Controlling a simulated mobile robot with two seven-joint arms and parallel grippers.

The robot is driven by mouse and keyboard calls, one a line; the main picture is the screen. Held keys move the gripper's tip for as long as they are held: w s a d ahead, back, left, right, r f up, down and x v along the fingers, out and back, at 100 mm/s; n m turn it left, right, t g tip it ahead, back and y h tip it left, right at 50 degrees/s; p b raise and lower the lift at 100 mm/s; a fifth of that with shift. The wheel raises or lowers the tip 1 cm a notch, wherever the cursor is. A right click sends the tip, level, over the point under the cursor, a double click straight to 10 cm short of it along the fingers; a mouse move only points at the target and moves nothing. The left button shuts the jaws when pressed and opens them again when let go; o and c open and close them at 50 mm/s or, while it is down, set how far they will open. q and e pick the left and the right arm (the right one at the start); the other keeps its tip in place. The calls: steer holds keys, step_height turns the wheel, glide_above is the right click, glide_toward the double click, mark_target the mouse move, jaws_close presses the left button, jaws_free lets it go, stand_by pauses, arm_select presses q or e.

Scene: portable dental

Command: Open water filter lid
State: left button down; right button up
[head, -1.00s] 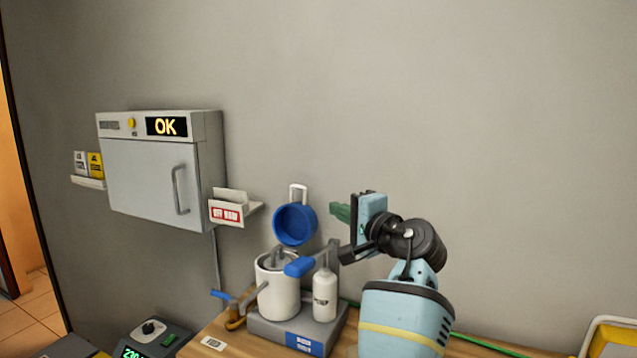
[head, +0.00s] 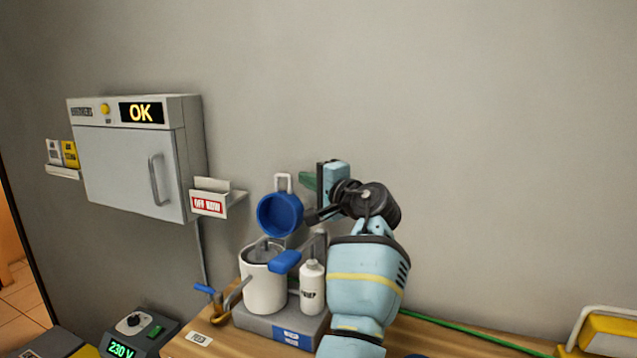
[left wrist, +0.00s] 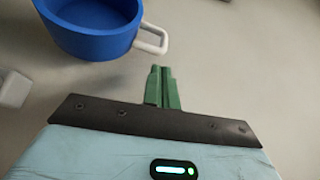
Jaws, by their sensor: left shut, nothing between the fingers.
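The water filter is a white canister (head: 265,288) on a grey base with a dark grey top. A hollow blue round cap (head: 280,214), apparently its lid, stands tipped up above and behind the canister, its inside facing me. Its white loop handle (head: 283,182) points up. My left gripper (head: 305,181) is just right of that handle, with green fingers shut and empty. In the left wrist view, the shut fingertips (left wrist: 161,69) are apart from the white handle (left wrist: 153,40) and the blue cap (left wrist: 92,28). My right gripper is out of view.
A white bottle (head: 312,287) stands right of the canister on the grey base (head: 262,322). A blue-ended lever (head: 285,262) sits between them. A wall cabinet (head: 128,165) and small holder (head: 210,202) are to the left. The wall at right is bare.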

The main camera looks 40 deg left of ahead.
mark_target(288, 177)
arm_select(q)
steer(key=shift+x, duration=1.85)
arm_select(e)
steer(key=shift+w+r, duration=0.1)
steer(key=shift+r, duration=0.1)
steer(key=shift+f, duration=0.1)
